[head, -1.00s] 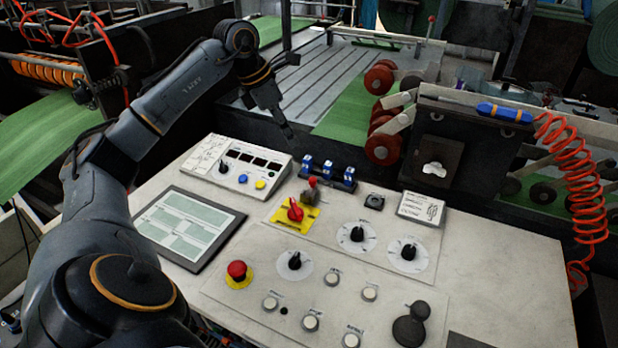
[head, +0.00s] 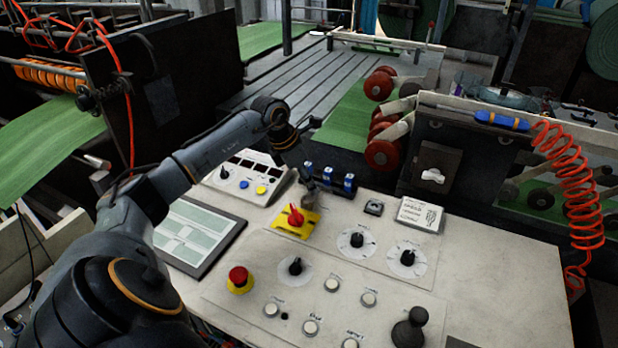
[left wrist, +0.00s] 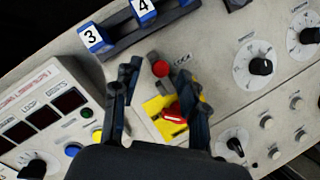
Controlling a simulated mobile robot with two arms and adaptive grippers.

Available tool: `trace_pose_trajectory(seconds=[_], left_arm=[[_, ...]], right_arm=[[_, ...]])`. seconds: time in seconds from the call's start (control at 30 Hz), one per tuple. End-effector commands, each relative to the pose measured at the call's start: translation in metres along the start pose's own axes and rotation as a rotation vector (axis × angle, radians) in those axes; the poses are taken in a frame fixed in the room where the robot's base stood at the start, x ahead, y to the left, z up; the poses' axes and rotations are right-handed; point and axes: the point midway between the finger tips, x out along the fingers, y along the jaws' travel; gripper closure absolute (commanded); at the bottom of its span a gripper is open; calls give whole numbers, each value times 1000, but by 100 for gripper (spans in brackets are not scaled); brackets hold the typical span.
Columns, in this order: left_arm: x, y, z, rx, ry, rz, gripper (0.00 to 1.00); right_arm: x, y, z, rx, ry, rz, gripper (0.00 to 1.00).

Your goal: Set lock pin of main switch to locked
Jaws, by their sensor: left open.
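The main switch (head: 295,216) is a red rotary handle on a yellow plate; it also shows in the left wrist view (left wrist: 172,112). Just behind its plate is the lock pin (left wrist: 160,69), a small grey piece with a red knob, beside a printed "LOCK" label. In the head view my gripper hides most of the pin. My left gripper (head: 311,187) points down over the pin. In the left wrist view its open fingers (left wrist: 163,78) stand on either side of the red knob, with nothing gripped. Contact with the pin cannot be told. My right gripper is not in view.
A rack of numbered blue blocks (head: 330,180) stands close behind the pin. A display box (head: 243,178) is to the left. A red emergency button (head: 238,277), black dials (head: 357,240) and a black joystick (head: 409,328) share the panel.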

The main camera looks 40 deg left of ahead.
Motion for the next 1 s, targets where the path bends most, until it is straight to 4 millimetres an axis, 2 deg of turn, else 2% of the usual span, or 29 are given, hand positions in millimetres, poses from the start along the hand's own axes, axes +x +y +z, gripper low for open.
trace_pose_trajectory(seconds=[0.37, 0.47, 0.6, 0.87, 1.0], left_arm=[[8, 0, 0, 0, 0, 1, 57], [8, 0, 0, 0, 0, 1, 73], [7, 0, 0, 0, 0, 1, 100], [7, 0, -1, 1, 0, 2, 100], [7, -5, -8, 3, 3, 3, 100]], right_arm=[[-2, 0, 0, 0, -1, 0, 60], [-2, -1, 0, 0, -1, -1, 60], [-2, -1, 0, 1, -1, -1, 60], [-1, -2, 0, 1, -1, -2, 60], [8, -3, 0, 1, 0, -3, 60]])
